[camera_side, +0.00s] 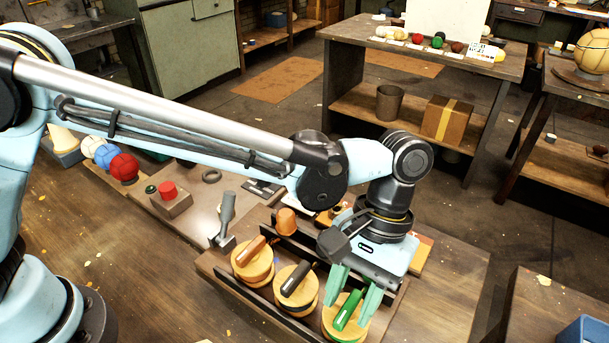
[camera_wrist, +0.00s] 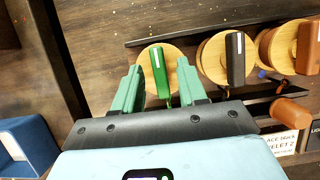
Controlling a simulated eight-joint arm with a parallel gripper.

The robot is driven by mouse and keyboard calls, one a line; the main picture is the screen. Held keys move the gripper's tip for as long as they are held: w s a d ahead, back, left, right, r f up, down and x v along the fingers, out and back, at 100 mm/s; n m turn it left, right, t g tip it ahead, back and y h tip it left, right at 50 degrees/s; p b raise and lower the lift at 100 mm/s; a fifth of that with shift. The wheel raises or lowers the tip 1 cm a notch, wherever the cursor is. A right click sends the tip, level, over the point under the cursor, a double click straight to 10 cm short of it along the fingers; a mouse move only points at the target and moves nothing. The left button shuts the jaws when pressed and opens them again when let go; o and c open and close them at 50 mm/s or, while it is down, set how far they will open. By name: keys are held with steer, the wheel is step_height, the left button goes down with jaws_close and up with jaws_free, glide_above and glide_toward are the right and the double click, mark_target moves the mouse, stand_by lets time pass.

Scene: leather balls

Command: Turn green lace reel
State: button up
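The green lace reel (camera_side: 334,332) is a round wooden reel with a green bar handle (camera_side: 347,310) on top. It stands at the front end of a row in a dark rack (camera_side: 230,280). In the wrist view the reel (camera_wrist: 174,55) is at upper middle, its handle (camera_wrist: 158,70) pointing nearly straight up the picture. My gripper (camera_side: 350,303) is over this reel with its two teal fingers apart, one each side of the handle. In the wrist view gaps show between the handle and both fingers (camera_wrist: 160,80). The fingers' height against the handle is hard to tell.
A black-handled reel (camera_side: 297,284) and a brown-handled reel (camera_side: 252,259) stand close beside it in the row. An orange cup-like piece (camera_side: 286,221) is behind them. The right tabletop (camera_side: 455,285) is clear.

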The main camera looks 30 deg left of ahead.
steer(key=v, duration=1.2)
steer(key=shift+w, duration=0.1)
steer(key=w+a+r+t+h, duration=0.1)
steer(key=a+t, duration=0.2)
steer(key=a, duration=0.5)
steer(key=w+a+r+t+h, duration=0.1)
steer(key=w+a+t, duration=0.1)
steer(key=a, duration=0.7)
steer(key=s+a+f+t+y, duration=0.1)
steer(key=s+a+f+t, duration=0.2)
steer(key=a, duration=0.5)
steer(key=s+a+f+t+y, duration=0.1)
steer(key=s+a+f+t, duration=0.2)
steer(key=a, duration=0.5)
steer(key=shift+f+t, duration=0.25)
steer(key=shift+t, duration=0.05)
